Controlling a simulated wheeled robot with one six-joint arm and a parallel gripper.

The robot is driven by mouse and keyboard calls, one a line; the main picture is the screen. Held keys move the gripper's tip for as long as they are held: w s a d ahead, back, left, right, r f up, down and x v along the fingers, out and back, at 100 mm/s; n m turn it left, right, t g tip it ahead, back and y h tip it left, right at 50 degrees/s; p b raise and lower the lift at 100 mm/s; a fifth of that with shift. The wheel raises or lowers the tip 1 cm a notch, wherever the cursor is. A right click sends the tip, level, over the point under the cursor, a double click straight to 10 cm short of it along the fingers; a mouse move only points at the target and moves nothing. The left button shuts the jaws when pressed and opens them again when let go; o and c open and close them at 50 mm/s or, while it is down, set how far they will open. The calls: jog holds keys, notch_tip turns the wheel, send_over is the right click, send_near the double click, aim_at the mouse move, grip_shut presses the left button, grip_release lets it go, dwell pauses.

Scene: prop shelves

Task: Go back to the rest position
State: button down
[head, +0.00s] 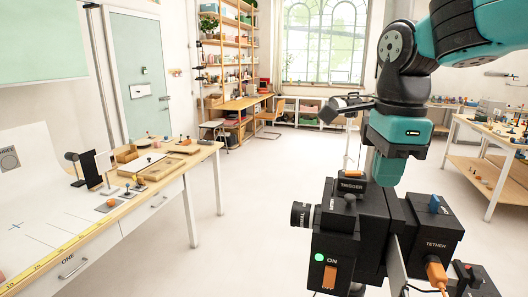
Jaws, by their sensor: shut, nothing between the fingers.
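My gripper (387,170) hangs from my teal and black arm at the right of the head view. It points down, with its fingers shut and nothing seen between them. Its lower tips are partly hidden behind a black device. That black device (345,235) stands in the right foreground, with a lens on its left side, a green light by the word ON, and an orange switch. A box marked TETHER (430,232) with an orange plug is at its right.
A workbench (205,150) with wooden trays and small parts runs along the left. A table (470,165) with small items stands at the far right. Shelves (228,60) and a desk (245,102) are at the back. The floor (255,220) between the tables is clear.

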jog(key=s+a+f+n+y+b, duration=0.2)
jog(key=s+f+n, duration=0.6)
jog(key=n, duration=0.5)
jog(key=s+a+f+n+y+b, duration=0.2)
jog(key=s+f+n+b, duration=0.3)
jog(key=n, duration=0.8)
jog(key=s+f, duration=0.3)
jog(key=s, duration=0.1)
jog(key=shift+s+f+b, duration=0.15)
jog(key=shift+f+b, duration=0.15)
jog(key=shift+a, duration=0.1)
